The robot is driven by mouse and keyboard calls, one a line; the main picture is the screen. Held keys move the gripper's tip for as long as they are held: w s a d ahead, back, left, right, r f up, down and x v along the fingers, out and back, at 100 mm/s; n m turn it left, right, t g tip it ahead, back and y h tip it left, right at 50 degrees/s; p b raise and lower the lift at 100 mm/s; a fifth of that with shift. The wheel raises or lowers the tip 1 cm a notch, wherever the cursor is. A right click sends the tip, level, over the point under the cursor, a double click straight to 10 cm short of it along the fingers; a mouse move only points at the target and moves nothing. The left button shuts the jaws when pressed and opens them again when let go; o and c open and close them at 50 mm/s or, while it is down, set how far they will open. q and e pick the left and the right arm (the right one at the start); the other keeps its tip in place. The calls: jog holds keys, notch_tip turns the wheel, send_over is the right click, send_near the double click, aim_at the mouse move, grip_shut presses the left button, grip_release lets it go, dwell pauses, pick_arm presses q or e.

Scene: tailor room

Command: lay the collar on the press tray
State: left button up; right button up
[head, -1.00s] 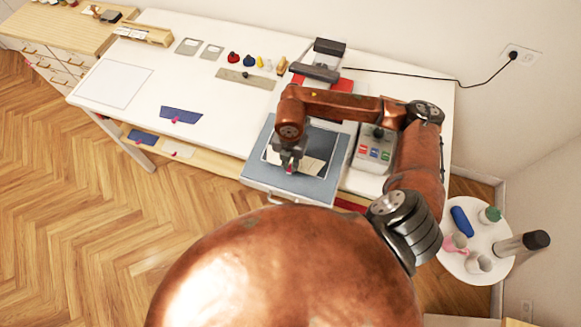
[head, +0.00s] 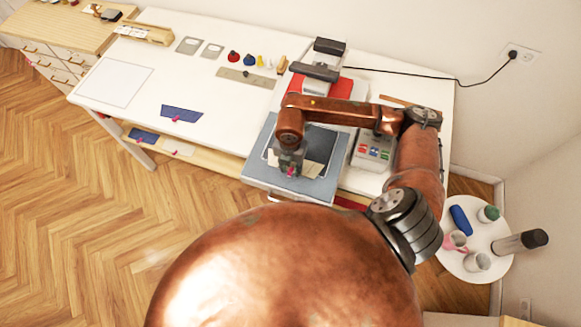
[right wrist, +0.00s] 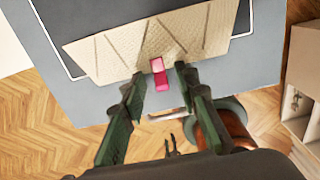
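The cream collar (head: 314,169) has a pink tab and lies on or just over the grey-blue press tray (head: 318,192), near its front. In the right wrist view the quilted collar (right wrist: 110,48) spans the marked outline of the tray (right wrist: 95,103). Its pink tab (right wrist: 158,76) sits between my right gripper's fingertips (right wrist: 161,84), with a gap on each side. The right gripper (head: 289,170) is open, points down and hides part of the collar in the head view. My left gripper is not in view.
A blue collar piece (head: 181,114) with a pink tab lies on the white table. The press (head: 316,72) stands behind the tray, and a control box (head: 373,150) stands to the right. A round side table (head: 452,268) holds cups and bottles. The table's left part is mostly clear.

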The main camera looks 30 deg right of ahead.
aim_at(290, 169)
jog(key=shift+r, duration=0.55)
notch_tip(290, 169, up, 11)
jog(key=b, duration=0.1)
jog(key=shift+r+b, duration=0.2)
jog(key=shift+b, duration=0.2)
